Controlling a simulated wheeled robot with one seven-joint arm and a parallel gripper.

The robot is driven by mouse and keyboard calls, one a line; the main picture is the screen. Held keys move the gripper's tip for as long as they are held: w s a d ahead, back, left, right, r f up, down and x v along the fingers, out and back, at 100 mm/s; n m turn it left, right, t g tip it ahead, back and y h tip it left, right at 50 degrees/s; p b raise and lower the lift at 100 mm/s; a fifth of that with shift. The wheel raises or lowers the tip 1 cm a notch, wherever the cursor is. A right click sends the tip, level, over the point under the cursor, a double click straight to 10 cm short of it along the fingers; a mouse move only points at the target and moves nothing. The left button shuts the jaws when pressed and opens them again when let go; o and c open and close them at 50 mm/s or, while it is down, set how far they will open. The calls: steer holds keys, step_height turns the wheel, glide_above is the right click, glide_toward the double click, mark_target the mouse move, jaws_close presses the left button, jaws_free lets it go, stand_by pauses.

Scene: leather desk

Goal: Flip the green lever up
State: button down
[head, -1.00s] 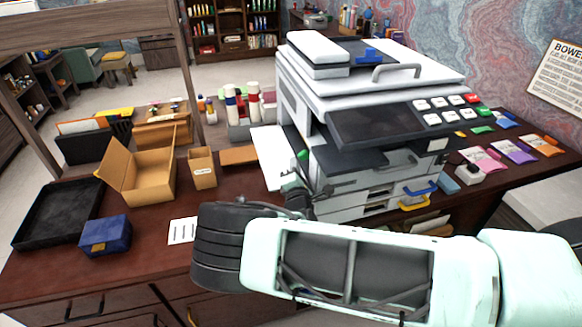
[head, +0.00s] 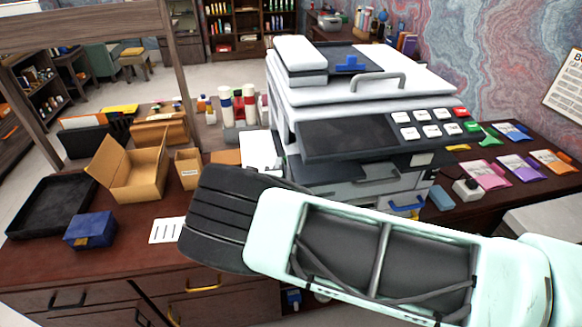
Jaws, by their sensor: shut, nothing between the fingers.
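The grey and white copier (head: 420,83) stands on the dark red desk, with a black front panel and several buttons on its right. The green lever is not visible now; my mint-green arm covers the copier's lower left front, where the lever showed before.
An open cardboard box (head: 131,167), a black tray (head: 20,225), a blue box (head: 90,231) and a white paper (head: 166,231) lie at left. A blue handle (head: 405,205) shows on the copier's front. Coloured packets (head: 520,168) lie at right.

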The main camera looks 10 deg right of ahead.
steer(key=shift+a, duration=0.1)
stand_by(0.4)
steer(key=shift+a+b, duration=0.3)
steer(key=a+b, duration=0.1)
steer(key=a, duration=0.1)
steer(key=a+b, duration=0.1)
steer(key=shift+s+a+f, duration=0.2)
steer(key=shift+s+a, duration=0.15)
steer(key=shift+s, duration=0.05)
steer(key=b+v, duration=0.3)
steer(key=v, duration=0.6)
steer(key=shift+r+b, duration=0.3)
steer(key=shift+r, duration=0.1)
steer(key=shift+s+d, duration=0.15)
